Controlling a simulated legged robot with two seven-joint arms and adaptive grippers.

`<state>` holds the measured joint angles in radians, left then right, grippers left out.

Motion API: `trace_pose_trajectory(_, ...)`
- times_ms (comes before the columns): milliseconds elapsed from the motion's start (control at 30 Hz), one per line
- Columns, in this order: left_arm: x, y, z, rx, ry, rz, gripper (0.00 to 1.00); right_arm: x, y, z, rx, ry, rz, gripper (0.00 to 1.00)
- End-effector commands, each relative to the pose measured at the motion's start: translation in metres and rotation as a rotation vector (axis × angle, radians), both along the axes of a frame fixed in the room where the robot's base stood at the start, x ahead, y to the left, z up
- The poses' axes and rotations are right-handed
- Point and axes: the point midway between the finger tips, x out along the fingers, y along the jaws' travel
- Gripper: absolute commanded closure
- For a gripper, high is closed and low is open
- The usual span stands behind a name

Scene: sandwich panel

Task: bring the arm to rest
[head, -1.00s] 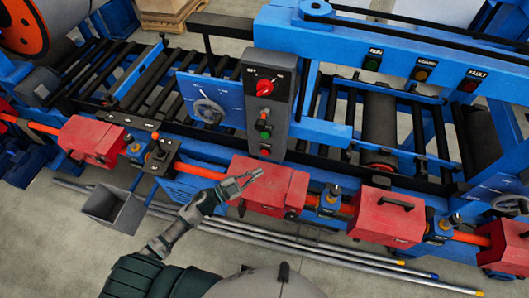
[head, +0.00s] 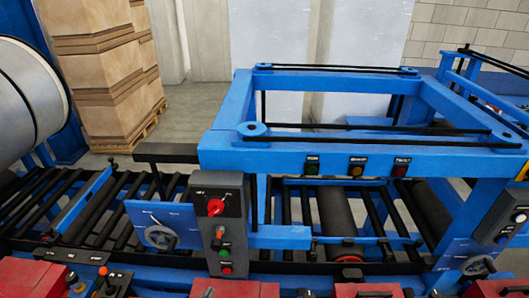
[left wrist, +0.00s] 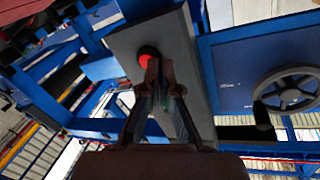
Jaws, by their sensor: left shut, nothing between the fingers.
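My left gripper (left wrist: 160,70) shows in the left wrist view with its fingers shut and nothing between them. Its tips overlap a round red control (left wrist: 148,55) on a grey box; I cannot tell whether they touch it. In the head view neither of my grippers shows. There the grey control box (head: 219,255) stands upright, with a red rotary knob (head: 215,207) at its top and a green button (head: 224,252) below.
A blue machine frame (head: 330,152) with black rollers (head: 340,215) fills the middle. A handwheel (head: 161,236) is left of the box; a handwheel (left wrist: 290,90) also shows in the left wrist view. Red housings (head: 235,289) line the front edge. Stacked cartons (head: 105,75) stand behind.

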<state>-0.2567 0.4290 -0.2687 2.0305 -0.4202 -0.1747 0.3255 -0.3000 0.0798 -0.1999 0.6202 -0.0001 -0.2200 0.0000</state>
Motion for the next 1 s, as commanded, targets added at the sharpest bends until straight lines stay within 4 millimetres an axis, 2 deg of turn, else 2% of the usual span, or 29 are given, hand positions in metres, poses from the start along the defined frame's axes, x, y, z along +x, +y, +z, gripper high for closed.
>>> trace_pose_trajectory(133, -0.039, 0.027, -0.039, -0.047, 0.326, 0.250, 1.00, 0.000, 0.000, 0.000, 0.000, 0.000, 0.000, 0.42)
trace_pose_trajectory(200, -0.064, 0.034, -0.056, -0.055, 0.478, 0.321, 1.00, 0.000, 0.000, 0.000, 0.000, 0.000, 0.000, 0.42)
trace_pose_trajectory(333, -0.108, 0.038, -0.079, -0.060, 0.707, 0.389, 1.00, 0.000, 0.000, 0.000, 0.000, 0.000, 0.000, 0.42)
trace_pose_trajectory(533, -0.171, 0.033, -0.095, -0.057, 0.977, 0.420, 1.00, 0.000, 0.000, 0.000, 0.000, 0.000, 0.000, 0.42)
trace_pose_trajectory(767, -0.238, 0.022, -0.098, -0.049, 1.244, 0.401, 1.00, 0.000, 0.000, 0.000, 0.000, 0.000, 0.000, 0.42)
trace_pose_trajectory(800, -0.233, 0.022, -0.115, -0.042, 1.247, 0.402, 1.00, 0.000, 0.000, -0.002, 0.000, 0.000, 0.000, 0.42)
trace_pose_trajectory(1000, -0.222, 0.020, -0.182, -0.034, 1.267, 0.403, 1.00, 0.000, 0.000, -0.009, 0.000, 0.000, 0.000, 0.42)
